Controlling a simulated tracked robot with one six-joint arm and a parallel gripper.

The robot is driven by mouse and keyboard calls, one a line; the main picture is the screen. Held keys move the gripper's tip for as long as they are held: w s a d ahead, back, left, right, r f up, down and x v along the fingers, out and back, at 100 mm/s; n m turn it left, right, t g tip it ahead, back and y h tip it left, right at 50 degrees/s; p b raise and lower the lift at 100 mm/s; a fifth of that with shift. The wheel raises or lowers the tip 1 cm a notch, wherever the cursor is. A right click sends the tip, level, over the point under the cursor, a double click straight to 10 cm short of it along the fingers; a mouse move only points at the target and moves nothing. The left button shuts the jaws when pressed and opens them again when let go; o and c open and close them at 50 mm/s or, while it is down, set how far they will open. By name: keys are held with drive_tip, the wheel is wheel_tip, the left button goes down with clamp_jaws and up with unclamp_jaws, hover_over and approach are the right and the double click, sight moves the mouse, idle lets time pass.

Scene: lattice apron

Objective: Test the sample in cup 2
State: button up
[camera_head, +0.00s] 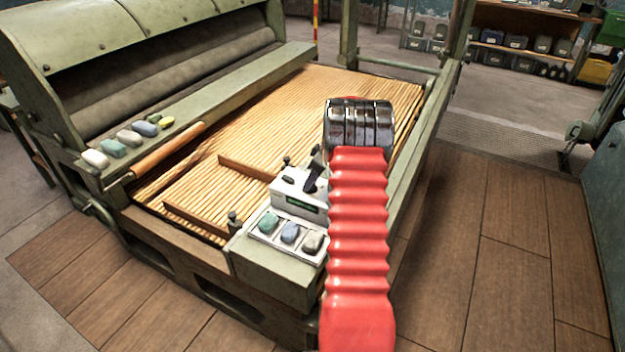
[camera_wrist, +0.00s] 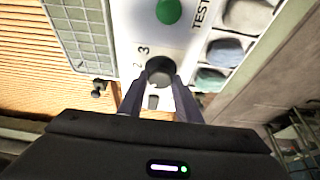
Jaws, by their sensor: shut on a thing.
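A white tester box (camera_head: 296,196) stands on the near corner of the green machine frame. In the wrist view its white panel (camera_wrist: 195,45) carries a green round button (camera_wrist: 169,11), the word TEST, and a dark round knob (camera_wrist: 160,68) with the figures 2 and 3 beside it. My gripper (camera_wrist: 160,82) is shut on the knob, a finger on each side. The knob's pointer cannot be made out. A white tray of three cups (camera_head: 260,238) holds a teal, a blue-grey and a grey sample; the cups also show in the wrist view (camera_wrist: 225,50). Their numbers are not readable.
A slatted wooden apron (camera_head: 290,105) lies behind the tester, with wooden bars across it. Several coloured lumps (camera_head: 130,138) and a wooden roller (camera_head: 168,150) lie at the left. A gridded panel (camera_wrist: 80,32) sits beside the button. The floor at right is clear.

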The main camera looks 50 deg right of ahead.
drive_tip(key=shift+c, duration=1.2)
drive_tip(key=shift+m, duration=0.4)
drive_tip(key=m+h, duration=0.1)
drive_tip(key=m, duration=0.2)
drive_tip(key=shift+a+m+h, duration=0.2)
drive_tip(key=shift+m+h, duration=0.2)
drive_tip(key=shift+a+m+h, duration=0.15)
drive_tip(key=shift+m+h, duration=0.55)
drive_tip(key=shift+m, duration=1.5)
drive_tip(key=o, duration=1.1)
drive_tip(key=shift+c, duration=0.2)
drive_tip(key=shift+r, duration=0.15)
